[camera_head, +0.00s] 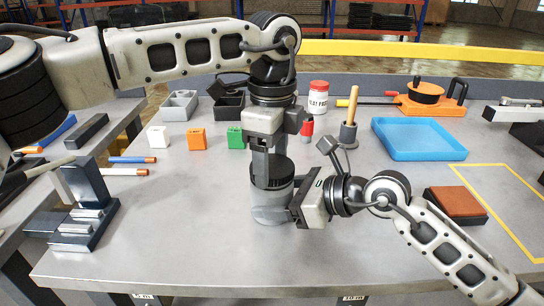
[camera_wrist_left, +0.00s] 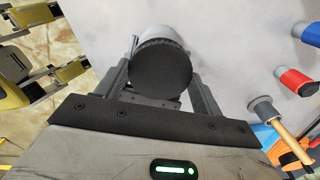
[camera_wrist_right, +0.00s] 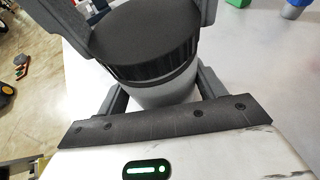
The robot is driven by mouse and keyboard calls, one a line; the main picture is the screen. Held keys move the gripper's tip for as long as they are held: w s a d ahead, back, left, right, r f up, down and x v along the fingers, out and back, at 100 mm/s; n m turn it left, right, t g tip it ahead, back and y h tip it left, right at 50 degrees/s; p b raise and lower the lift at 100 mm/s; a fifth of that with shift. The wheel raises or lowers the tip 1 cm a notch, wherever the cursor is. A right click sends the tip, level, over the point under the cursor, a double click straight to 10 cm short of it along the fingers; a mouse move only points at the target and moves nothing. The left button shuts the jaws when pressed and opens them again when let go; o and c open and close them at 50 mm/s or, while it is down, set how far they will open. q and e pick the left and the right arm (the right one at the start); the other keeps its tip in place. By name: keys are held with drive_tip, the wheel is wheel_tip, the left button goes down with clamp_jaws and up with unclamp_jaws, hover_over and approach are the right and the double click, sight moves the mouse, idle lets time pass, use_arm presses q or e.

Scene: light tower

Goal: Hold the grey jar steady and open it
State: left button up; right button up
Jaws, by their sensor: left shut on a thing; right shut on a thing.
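The grey jar (camera_head: 271,214) stands upright near the table's front middle, with a black ribbed lid (camera_head: 272,173) on top. The lid's round top fills the middle of the left wrist view (camera_wrist_left: 160,65). My left gripper (camera_head: 270,167) reaches down from above and is shut on the lid. My right gripper (camera_head: 292,205) comes in from the right and is shut on the jar's body. The right wrist view shows the lid (camera_wrist_right: 145,32) above the paler body (camera_wrist_right: 165,92). I cannot tell whether the lid is loose.
Behind stand white, orange (camera_head: 194,138) and green blocks, grey and black bins and a red-lidded jar (camera_head: 319,97). A blue tray (camera_head: 418,142) and a brown block (camera_head: 455,202) lie to the right. A dark stand (camera_head: 90,205) is at left. The front table is clear.

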sight(272, 165)
use_arm(q)
drive_tip(key=shift+r, duration=1.1)
drive_tip(key=shift+r, duration=0.1)
drive_tip(key=shift+r, duration=1.9)
use_arm(e)
drive_tip(key=o, duration=1.9)
drive_tip(key=shift+o, duration=0.2)
